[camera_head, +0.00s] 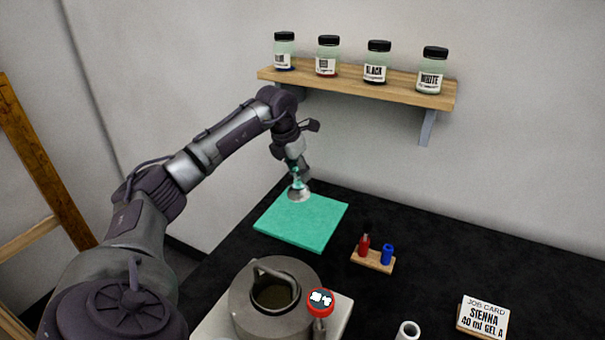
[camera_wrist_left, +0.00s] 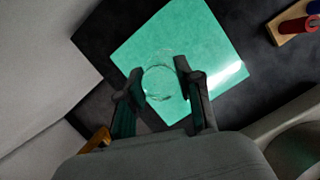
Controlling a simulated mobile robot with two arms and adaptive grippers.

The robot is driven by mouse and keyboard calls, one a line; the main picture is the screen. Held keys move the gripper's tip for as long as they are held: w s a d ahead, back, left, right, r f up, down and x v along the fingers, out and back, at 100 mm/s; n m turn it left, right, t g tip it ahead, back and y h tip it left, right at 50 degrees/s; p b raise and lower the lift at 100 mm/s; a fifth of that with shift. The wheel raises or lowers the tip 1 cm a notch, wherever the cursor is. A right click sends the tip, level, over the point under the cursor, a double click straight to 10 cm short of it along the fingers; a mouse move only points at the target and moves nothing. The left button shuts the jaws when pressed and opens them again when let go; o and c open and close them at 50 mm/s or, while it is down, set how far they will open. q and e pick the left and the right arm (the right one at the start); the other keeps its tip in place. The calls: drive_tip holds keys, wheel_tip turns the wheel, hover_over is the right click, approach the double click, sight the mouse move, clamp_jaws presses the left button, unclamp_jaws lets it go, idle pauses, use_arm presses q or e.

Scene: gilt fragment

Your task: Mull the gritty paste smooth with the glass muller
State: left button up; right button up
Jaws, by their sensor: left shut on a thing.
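A green slab (camera_head: 305,228) lies flat on the black bench near the wall. My left gripper (camera_head: 297,177) is over its far part, pointing down, and is shut on the clear glass muller (camera_head: 299,194). In the left wrist view the muller (camera_wrist_left: 160,84) shows as a faint clear round between the two fingers (camera_wrist_left: 158,76), over the green slab (camera_wrist_left: 218,50). I cannot tell whether the muller touches the slab. No paste can be made out on the slab. My right gripper is not in view.
A grey pot (camera_head: 243,305) with a handle stands in front. A wooden holder (camera_head: 373,263) with a red and a blue piece is right of the slab. A job card (camera_head: 483,317) stands at lower right. Several jars stand on the wall shelf (camera_head: 350,88). The bench at right is mostly clear.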

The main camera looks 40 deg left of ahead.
use_arm(q)
drive_tip(key=shift+w+a+r+p, duration=0.15)
drive_tip(key=shift+r+p, duration=0.4)
drive_tip(key=shift+r, duration=0.4)
drive_tip(key=shift+r+p, duration=0.45)
drive_tip(key=shift+r, duration=0.25)
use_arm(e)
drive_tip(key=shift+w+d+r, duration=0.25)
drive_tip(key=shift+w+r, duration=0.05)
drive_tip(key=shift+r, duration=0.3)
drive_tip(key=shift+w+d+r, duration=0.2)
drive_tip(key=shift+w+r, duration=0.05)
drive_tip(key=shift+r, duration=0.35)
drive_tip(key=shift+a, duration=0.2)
use_arm(q)
drive_tip(key=shift+d, duration=0.2)
